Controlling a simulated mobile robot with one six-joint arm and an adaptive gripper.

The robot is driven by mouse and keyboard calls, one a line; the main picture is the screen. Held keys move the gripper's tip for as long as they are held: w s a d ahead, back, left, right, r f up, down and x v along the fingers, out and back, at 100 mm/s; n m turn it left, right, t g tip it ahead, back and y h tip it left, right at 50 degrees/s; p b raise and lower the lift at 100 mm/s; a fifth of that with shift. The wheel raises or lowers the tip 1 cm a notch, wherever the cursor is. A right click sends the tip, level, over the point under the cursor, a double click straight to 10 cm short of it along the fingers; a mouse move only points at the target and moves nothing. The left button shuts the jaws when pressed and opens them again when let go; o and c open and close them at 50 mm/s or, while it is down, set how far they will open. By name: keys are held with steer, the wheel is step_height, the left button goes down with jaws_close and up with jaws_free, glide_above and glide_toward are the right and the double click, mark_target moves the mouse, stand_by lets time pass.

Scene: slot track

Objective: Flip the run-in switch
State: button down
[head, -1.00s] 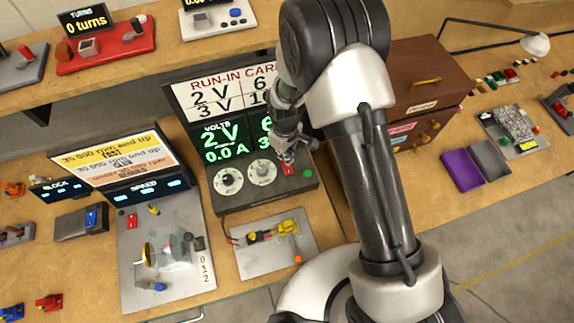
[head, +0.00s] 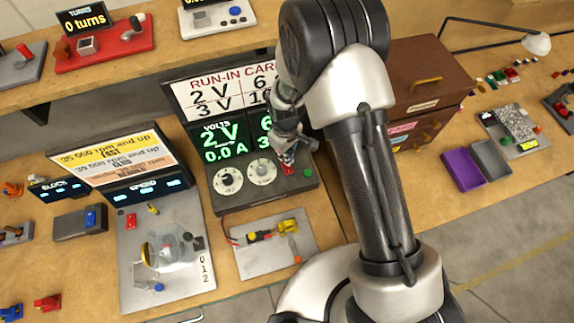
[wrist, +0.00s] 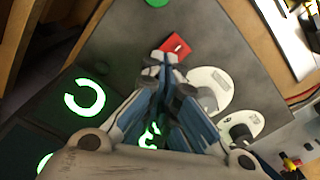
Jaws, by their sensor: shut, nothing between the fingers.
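The run-in unit (head: 222,203) is a dark box with a green display reading 2 V and 0.0 A. On its top are two white dials (head: 228,180) and a red switch (head: 288,169), with a green button (head: 308,173) to the right. In the wrist view the red switch (wrist: 177,47) lies just beyond my fingertips, and the green button (wrist: 156,2) is at the top edge. My gripper (head: 288,158) is shut and empty, its tips at or just above the red switch; contact cannot be told. It also shows in the wrist view (wrist: 170,62).
A run-in card (head: 185,95) stands behind the display. A grey plate with a small motor (head: 262,235) lies in front of the unit. A speed station (head: 150,270) is to the left. A brown chest (head: 425,75) stands close on the right of my arm.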

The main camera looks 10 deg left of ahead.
steer(key=shift+f+b, duration=0.65)
steer(key=shift+f, duration=0.2)
stand_by(0.3)
steer(key=shift+r+p, duration=2.1)
steer(key=shift+r, duration=1.5)
steer(key=shift+f, duration=0.1)
